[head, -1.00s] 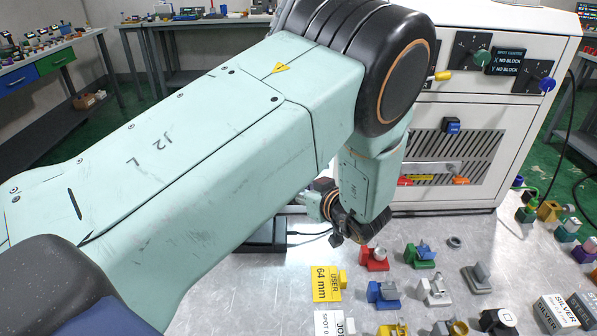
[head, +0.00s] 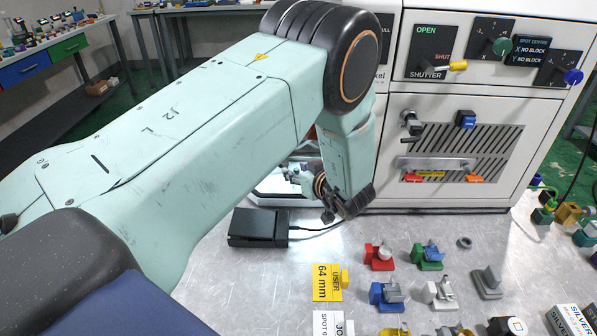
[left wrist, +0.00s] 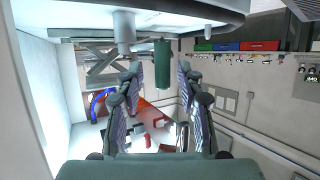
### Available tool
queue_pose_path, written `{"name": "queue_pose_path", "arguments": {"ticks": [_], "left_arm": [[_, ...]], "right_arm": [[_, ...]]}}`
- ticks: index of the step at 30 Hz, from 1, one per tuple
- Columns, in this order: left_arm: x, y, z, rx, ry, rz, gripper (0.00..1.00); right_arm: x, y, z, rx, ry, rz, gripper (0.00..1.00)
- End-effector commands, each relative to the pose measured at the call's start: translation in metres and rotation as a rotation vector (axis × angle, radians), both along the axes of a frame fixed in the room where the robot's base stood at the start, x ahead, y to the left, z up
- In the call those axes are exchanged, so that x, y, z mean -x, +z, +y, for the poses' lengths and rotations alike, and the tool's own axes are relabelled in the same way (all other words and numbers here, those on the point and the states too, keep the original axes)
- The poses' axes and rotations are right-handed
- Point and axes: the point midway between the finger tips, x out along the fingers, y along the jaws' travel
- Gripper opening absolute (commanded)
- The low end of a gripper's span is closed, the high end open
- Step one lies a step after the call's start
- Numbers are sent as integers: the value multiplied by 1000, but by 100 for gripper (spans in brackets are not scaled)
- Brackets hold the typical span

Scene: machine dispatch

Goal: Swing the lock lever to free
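No lever with a readable lock label shows. A green cylindrical handle (left wrist: 162,68) hangs between the fingers in the left wrist view; I cannot tell whether it is the lock lever. My left gripper (head: 345,207) is low by the machine's front, left of the slotted panel, in the head view. In the left wrist view my left gripper (left wrist: 160,90) is open, its fingers apart on either side of the green handle with visible gaps. The machine (head: 455,195) also carries a yellow-tipped shutter lever (head: 457,66) and a grey fitting with a dark handle (head: 410,124). My right gripper is out of view.
A black box (head: 258,228) with a cable lies on the metal table (head: 265,270) below my gripper. Several coloured fixtures, such as a red one (head: 379,256) and a blue one (head: 387,293), stand to its right. My left arm hides part of the machine's left side.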

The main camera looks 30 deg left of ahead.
Motion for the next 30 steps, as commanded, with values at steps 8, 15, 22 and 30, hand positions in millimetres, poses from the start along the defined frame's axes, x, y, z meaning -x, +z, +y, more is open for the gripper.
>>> {"name": "queue_pose_path", "arguments": {"ticks": [8,15,22,30], "left_arm": [[-4,-2,3,-1,0,0,37],[-5,-2,3,0,0,0,22],[-5,-1,4,-1,1,0,2],[-4,-1,3,-1,1,0,0]], "right_arm": [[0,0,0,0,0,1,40],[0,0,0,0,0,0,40],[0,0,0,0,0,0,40],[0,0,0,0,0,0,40]]}}
